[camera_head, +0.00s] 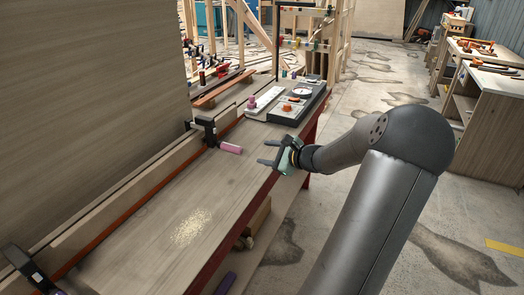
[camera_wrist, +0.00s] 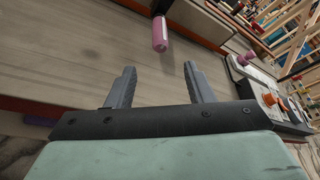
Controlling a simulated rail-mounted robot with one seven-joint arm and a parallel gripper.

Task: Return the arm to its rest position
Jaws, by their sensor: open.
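My gripper (camera_head: 268,153) is over the right edge of the wooden workbench (camera_head: 180,205) in the head view. Its two fingers point left across the bench. In the wrist view the fingers (camera_wrist: 158,85) stand apart with nothing between them. My grey arm reaches in from the lower right of the head view and bends at a raised joint. A clamp with a pink handle (camera_head: 229,148) lies ahead of the fingertips, apart from them; the handle also shows in the wrist view (camera_wrist: 160,35).
A grey tool tray (camera_head: 290,107) sits at the far end of the bench. A second black clamp (camera_head: 25,265) is at the near left. Pale sawdust (camera_head: 190,227) lies on the bench. A tall wood panel (camera_head: 90,90) stands left. Concrete floor at right is largely open.

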